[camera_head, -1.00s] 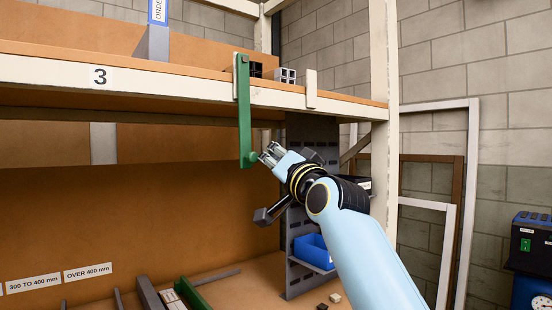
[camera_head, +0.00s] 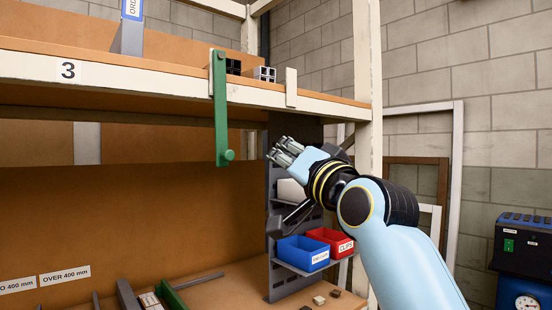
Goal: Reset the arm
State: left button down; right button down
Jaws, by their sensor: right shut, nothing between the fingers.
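My right gripper (camera_head: 284,151) is shut and empty. It is at the middle of the head view, pointing up and left, in front of the grey slotted panel. A green arm (camera_head: 221,105) hangs straight down from the edge of the shelf marked 3, with a round green knob (camera_head: 228,155) at its lower end. The gripper is to the right of the knob and apart from it. My left gripper does not show.
The shelf (camera_head: 160,84) runs across the upper left to a cream post (camera_head: 368,120). A blue bin (camera_head: 302,252) and a red bin (camera_head: 332,241) sit on the panel below my gripper. Frames lean on the wall. A blue machine (camera_head: 522,262) stands at the right.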

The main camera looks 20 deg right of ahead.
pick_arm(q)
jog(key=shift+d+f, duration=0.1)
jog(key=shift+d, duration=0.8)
